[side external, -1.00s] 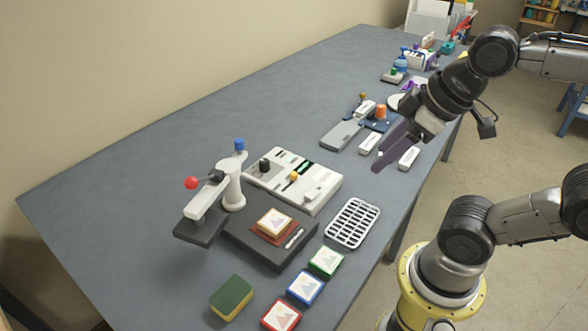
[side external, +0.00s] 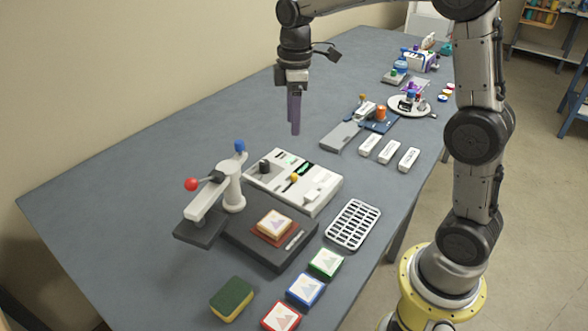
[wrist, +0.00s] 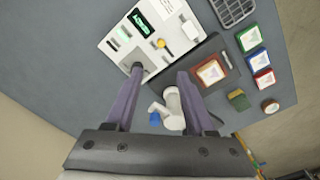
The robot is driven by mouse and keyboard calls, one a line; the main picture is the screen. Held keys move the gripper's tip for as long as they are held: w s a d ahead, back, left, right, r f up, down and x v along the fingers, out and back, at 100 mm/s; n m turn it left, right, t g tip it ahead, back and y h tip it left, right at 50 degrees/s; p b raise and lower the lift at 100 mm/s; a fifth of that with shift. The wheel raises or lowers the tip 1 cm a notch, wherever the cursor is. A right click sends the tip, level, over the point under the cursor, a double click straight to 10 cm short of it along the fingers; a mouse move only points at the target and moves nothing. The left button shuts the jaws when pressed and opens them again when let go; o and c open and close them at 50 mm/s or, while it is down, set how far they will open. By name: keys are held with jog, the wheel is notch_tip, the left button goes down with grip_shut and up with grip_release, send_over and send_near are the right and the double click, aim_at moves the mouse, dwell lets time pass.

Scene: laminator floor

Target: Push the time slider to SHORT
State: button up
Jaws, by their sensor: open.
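The white control box (side external: 318,196) sits on the grey table, with a yellow knob (side external: 294,177), a black knob (side external: 264,166), a white raised block and a lit green display. The box also shows in the wrist view (wrist: 112,43), with the yellow knob (wrist: 161,43) near its middle. I cannot read any SHORT marking or tell for certain which control is the time slider. My gripper (side external: 294,132) points down above the table, beyond the box's far edge in the side view. Its purple fingers (wrist: 160,72) are apart and empty; the left fingertip overlaps the black knob in the wrist view.
A white lever press with a red ball (side external: 191,183) and blue knob stands left of the box. A dark platform (side external: 245,240) holds a framed tile. A white grid rack (side external: 353,223), colored tiles and a sponge (side external: 231,299) lie nearer. White labelled blocks (side external: 369,145) lie behind.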

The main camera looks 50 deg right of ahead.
aim_at(294, 174)
jog(key=f, duration=1.5)
jog(key=shift+d+f, duration=0.15)
jog(key=shift+d, duration=0.05)
jog(key=shift+c, duration=0.3)
grip_shut()
dwell(0.6)
